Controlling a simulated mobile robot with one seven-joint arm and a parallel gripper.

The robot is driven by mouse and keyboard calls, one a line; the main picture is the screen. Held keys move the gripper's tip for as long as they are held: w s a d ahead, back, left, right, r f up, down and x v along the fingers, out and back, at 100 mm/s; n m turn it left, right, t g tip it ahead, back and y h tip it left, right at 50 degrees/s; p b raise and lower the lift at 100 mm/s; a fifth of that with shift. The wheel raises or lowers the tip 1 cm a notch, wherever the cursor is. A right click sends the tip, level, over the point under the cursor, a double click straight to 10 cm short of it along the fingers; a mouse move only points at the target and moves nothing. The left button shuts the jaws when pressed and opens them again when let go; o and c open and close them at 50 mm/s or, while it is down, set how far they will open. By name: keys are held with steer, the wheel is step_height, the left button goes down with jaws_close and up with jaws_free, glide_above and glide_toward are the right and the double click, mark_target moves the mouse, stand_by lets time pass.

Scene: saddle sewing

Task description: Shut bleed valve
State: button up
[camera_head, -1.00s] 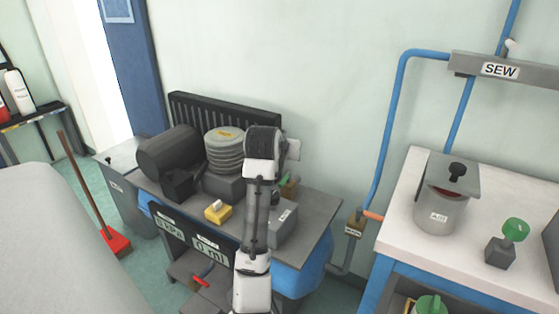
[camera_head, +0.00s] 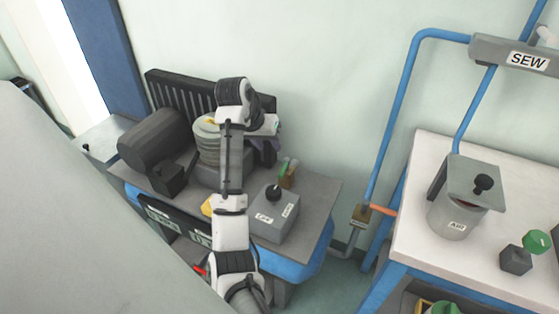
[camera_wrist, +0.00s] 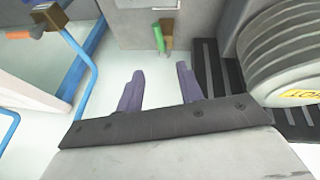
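A small brass valve (camera_head: 289,178) with a green handle (camera_head: 284,168) stands behind the grey box on the bench. No readable label shows on it, so I cannot tell if it is the bleed valve. In the wrist view the brass body (camera_wrist: 168,33) and green handle (camera_wrist: 158,39) lie beyond my fingertips, with the handle along the body's left side. A second valve (camera_head: 361,215) with an orange lever (camera_head: 384,210) sits on the pipe by the right table. My gripper (camera_wrist: 158,72) is open and empty, its two purple fingers apart from the valve. The fingers are hardly visible in the head view.
A grey box (camera_head: 275,218) with a black knob stands on the bench (camera_head: 318,198). A ribbed round stack (camera_head: 207,140) and dark cylinder (camera_head: 153,144) stand to its left. The white table (camera_head: 425,165) at right holds a metal pot (camera_head: 455,215). A blue pipe (camera_head: 389,130) runs up the wall.

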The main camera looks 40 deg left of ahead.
mark_target(283, 168)
steer(key=x, duration=1.3)
steer(key=shift+f+p, duration=0.15)
steer(key=shift+p, duration=0.2)
jaws_close()
